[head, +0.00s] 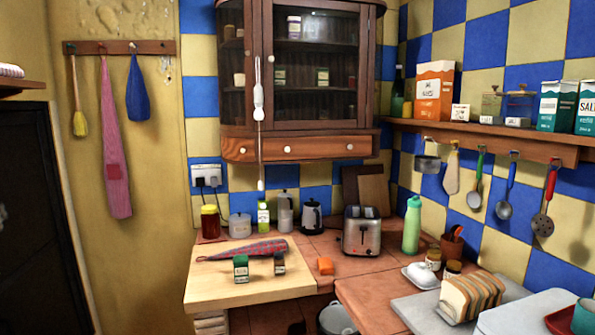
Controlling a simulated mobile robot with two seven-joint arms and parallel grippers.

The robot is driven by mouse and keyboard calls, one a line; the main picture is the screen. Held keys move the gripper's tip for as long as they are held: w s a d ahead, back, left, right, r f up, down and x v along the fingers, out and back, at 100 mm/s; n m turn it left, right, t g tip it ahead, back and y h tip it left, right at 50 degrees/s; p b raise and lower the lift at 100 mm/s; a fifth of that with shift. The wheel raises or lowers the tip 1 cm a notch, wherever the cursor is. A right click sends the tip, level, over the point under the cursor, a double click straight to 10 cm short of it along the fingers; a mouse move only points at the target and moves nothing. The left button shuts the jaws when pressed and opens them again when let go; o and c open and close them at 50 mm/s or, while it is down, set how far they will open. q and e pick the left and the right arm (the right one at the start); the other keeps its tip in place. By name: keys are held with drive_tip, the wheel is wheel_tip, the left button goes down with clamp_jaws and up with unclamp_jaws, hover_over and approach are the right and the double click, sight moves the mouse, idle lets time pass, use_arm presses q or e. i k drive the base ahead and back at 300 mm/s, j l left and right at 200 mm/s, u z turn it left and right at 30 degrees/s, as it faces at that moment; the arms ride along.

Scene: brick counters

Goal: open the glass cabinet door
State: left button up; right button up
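The wooden wall cabinet (256,30) hangs on the back wall at the top centre. Its glass door (340,60) faces front in a dark wooden frame and looks shut. A small white knob (270,58) sits on the door's left edge. Jars and small boxes show dimly on shelves behind the glass. A narrower glazed side (233,65) is angled to the left. A long white object (259,100) hangs in front of the cabinet's left post, close to the knob. Neither of my grippers is in view.
Below the cabinet, a counter (335,245) holds a kettle (312,216), a toaster (361,231) and a cutting board (230,290) with a cloth-like item. A shelf (480,140) with boxes and hanging utensils is on the right wall. The air before the door looks clear.

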sight(270, 124)
drive_tip(key=i+j, duration=0.2)
drive_tip(key=i, duration=0.2)
drive_tip(key=i+j, duration=0.2)
drive_tip(key=i, duration=0.2)
drive_tip(key=i+j+z, duration=0.1)
drive_tip(key=i, duration=0.3)
drive_tip(key=j+z, duration=0.1)
drive_tip(key=z, duration=1.2)
